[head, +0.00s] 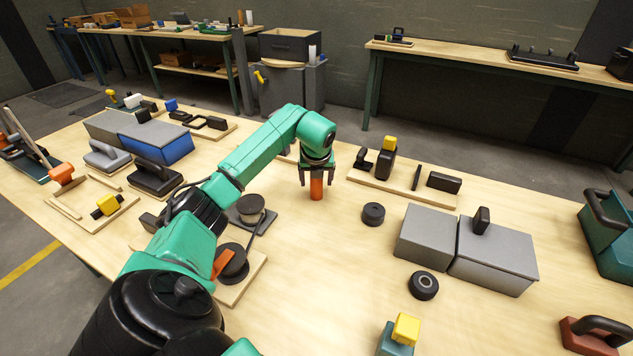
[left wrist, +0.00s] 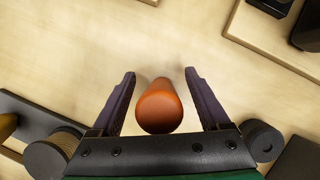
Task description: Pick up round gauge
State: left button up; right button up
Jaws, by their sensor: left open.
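In the left wrist view the cylinder (left wrist: 159,108) stands between the two fingers (left wrist: 160,88), with a gap on each side. A short black round piece with a pale ring and dark centre (head: 423,285) lies on the table in front of the grey boxes; it looks most like a round gauge, but I cannot be sure. A similar black round piece (head: 373,213) stands right of the gripper. My right gripper is not in view.
Two grey boxes (head: 425,236) stand at the right. Spool-like pieces (head: 250,208) sit close to my left arm. A yellow-topped block (head: 405,330) is at the front. Bare tabletop (head: 320,270) lies in the middle.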

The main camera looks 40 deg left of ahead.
pick_arm(q)
grip_shut()
jog(key=shift+r, duration=0.1)
jog(key=shift+r, duration=0.1)
